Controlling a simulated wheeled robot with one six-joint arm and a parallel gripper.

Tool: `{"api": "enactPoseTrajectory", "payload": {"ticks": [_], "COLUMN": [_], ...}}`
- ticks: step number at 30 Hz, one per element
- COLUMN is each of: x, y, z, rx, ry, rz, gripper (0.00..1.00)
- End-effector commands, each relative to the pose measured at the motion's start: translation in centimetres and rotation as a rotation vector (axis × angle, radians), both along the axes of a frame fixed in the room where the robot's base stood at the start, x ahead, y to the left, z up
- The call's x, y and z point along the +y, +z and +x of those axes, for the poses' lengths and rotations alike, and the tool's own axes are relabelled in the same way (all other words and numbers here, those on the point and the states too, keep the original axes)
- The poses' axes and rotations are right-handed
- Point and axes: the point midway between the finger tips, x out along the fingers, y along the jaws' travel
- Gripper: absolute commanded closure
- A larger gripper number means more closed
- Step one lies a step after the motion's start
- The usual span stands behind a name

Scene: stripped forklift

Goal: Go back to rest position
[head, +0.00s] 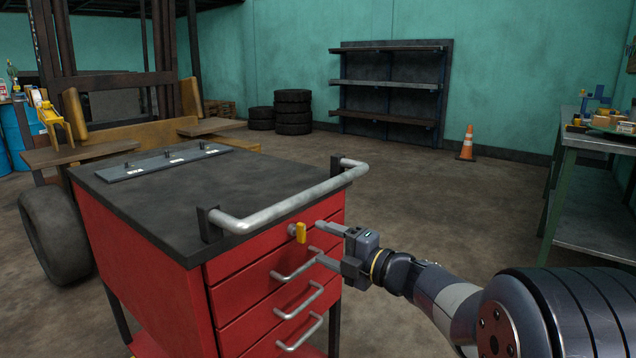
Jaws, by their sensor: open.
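My gripper (325,246) is open in front of the red tool cabinet (150,270), at the level of its upper drawers. Its two fingers point left toward the drawer fronts. The upper finger is close to a small yellow tag or key (300,232) at the top drawer. Nothing shows between the fingers. Whether a fingertip touches the cabinet, I cannot tell. My arm reaches in from the lower right.
A grey push handle (290,203) runs along the cabinet top's near edge. A stripped forklift (110,110) stands behind left. A green workbench (590,150) with parts is at right. An orange cone (467,145) and empty shelves (390,85) stand at the back. The middle floor is clear.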

Motion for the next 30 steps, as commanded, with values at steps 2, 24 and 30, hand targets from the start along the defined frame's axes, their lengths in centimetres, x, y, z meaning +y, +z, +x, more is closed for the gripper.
{"api": "enactPoseTrajectory", "payload": {"ticks": [2, 24, 30], "x": [1.5, 4.5, 4.5], "y": [-0.2, 0.7, 0.8], "z": [1.0, 3.6, 3.6], "rx": [-0.001, 0.429, 0.586], "ry": [0.004, -0.001, -0.001], "rz": [0.000, 0.333, 0.457], "gripper": [0.36, 0.36, 0.36]}}
